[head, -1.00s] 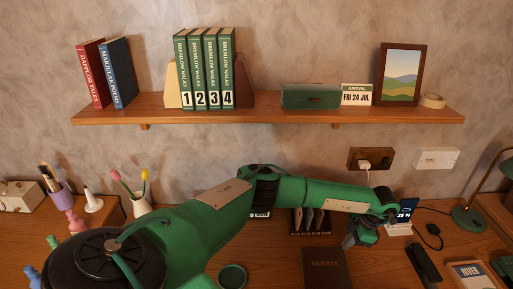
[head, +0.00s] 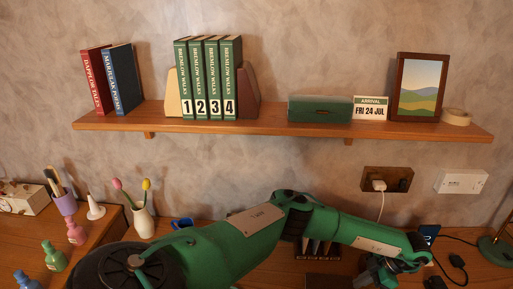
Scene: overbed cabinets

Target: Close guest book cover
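Only a dark strip of the guest book (head: 322,282) shows at the bottom edge of the head view. Most of it is cut off, so I cannot tell how its cover lies now. My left arm reaches across the desk from the left. My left gripper (head: 377,272) points down at the lower right, just right of the book's far end in the picture. Its fingertips are small and partly hidden, so I cannot tell whether it is open. My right gripper is not in view.
A dark rack (head: 318,247) stands behind the book, partly behind my arm. A phone on a stand (head: 428,233) and a cable are at the right. Bottles and a tulip vase (head: 144,222) stand at the left. A loaded wall shelf (head: 270,128) hangs above.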

